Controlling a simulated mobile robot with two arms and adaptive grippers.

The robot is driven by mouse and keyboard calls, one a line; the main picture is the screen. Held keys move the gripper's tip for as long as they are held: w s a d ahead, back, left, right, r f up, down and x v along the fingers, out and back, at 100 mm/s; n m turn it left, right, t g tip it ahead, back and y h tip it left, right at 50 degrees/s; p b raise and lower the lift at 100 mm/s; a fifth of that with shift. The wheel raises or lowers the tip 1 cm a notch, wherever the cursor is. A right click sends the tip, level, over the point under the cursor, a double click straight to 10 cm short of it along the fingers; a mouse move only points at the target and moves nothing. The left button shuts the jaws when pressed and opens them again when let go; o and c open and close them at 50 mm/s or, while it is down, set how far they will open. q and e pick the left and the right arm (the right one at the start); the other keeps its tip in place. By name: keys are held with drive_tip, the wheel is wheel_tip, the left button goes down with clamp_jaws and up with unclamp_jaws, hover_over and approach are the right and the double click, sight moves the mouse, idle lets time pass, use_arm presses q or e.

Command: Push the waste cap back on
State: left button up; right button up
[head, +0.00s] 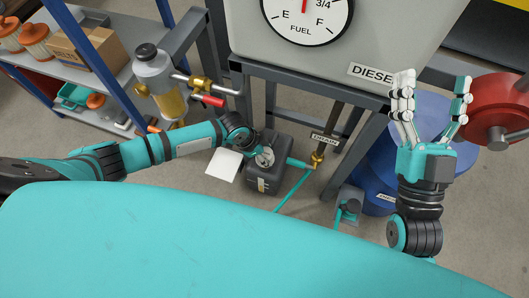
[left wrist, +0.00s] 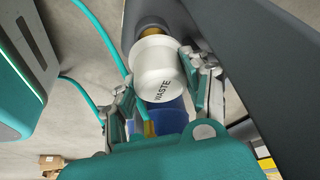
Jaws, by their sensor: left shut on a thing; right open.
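My left gripper (head: 264,157) reaches down to the dark waste container (head: 272,178) under the steel frame. In the left wrist view it is shut on the white waste cap (left wrist: 159,70), marked WASTE, with one finger on each side. A brass-coloured round part (left wrist: 152,30) shows just beyond the cap's far end. I cannot tell whether the cap is seated on it or only close to it. In the head view the gripper mostly hides the cap. My right gripper (head: 433,90) is open and empty, raised in front of the blue drum.
The grey diesel tank (head: 350,40) with its fuel gauge stands above the frame. A brass drain valve (head: 317,158) and teal hose (head: 292,192) are right of the container. A blue drum (head: 425,130) and red part (head: 497,110) are at right. A filter unit (head: 160,80) stands at left.

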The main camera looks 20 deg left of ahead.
drive_tip(key=shift+r, duration=0.2)
idle(0.3)
drive_tip(key=shift+w, duration=0.15)
drive_tip(key=shift+w+f+g, duration=0.25)
drive_tip(key=shift+f+g, duration=0.1)
drive_tip(key=shift+f, duration=0.2)
drive_tip(key=shift+w+f+g, duration=0.2)
drive_tip(key=shift+f+g, duration=0.15)
drive_tip(key=shift+f, duration=0.15)
use_arm(q)
drive_tip(key=shift+f, duration=0.25)
use_arm(e)
drive_tip(key=shift+s+r+t, duration=0.35)
drive_tip(key=shift+r+t, duration=0.05)
drive_tip(key=shift+r, duration=0.25)
use_arm(q)
drive_tip(key=shift+f, duration=0.2)
use_arm(e)
drive_tip(key=shift+s+r+t, duration=0.3)
drive_tip(key=shift+r+t, duration=0.1)
drive_tip(key=shift+r, duration=0.05)
use_arm(q)
drive_tip(key=shift+f, duration=0.1)
use_arm(e)
drive_tip(key=shift+s+r, duration=0.15)
drive_tip(key=shift+r, duration=0.05)
